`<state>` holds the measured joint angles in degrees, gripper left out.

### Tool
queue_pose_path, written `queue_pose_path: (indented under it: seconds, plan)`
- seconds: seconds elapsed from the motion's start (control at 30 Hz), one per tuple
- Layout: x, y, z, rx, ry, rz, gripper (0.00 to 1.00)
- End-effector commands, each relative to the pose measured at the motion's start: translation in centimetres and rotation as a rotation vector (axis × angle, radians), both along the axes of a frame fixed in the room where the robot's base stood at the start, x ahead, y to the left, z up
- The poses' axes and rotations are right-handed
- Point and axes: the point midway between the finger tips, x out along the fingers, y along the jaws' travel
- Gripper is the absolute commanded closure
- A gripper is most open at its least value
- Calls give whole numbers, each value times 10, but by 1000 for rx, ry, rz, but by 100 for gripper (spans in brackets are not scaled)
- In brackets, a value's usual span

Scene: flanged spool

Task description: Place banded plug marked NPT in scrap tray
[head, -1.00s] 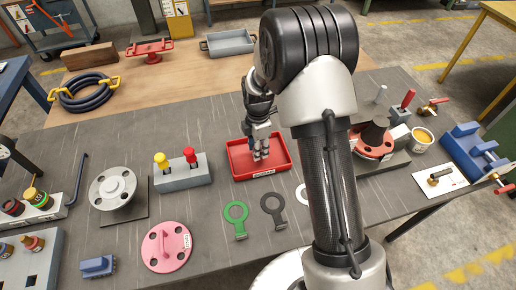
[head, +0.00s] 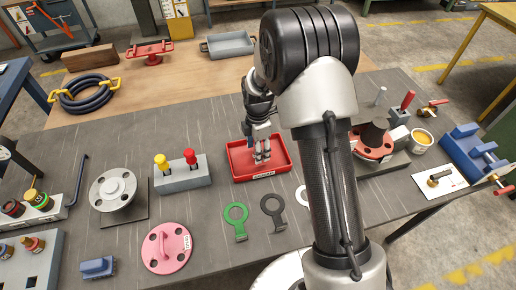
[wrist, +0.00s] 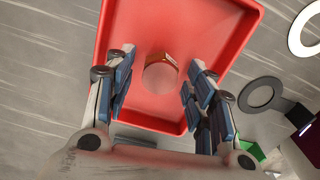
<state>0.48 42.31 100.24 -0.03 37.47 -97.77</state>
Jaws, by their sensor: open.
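The scrap tray is the red tray (head: 240,176) in the middle of the grey bench, with a white label on its front wall; it fills much of the wrist view (wrist: 235,25). A plug (wrist: 161,74) with a rounded pale end, an orange-brown band and a small white tag is inside the tray. The tag's marking is too small to read. My gripper (head: 262,157) is low over the tray. In the wrist view its fingers (wrist: 160,92) are open, one on each side of the plug, with gaps between. In the head view the fingers hide the plug.
A grey block with yellow and red plugs (head: 182,175) stands left of the tray. Green (head: 236,219) and dark (head: 273,210) ring tags lie in front. A pink flange (head: 167,248) lies front left. A red flange assembly (head: 374,143) stands right, beyond my arm.

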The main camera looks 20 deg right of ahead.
Motion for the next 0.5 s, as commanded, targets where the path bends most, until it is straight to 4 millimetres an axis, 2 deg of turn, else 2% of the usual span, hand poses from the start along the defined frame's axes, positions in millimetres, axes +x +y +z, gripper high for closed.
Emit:
queue_pose_path:
  seconds: [0.3,0.5]
  plan:
    - [1,0,67,0,-4,0,50]
    - [1,0,102,0,-3,0,50]
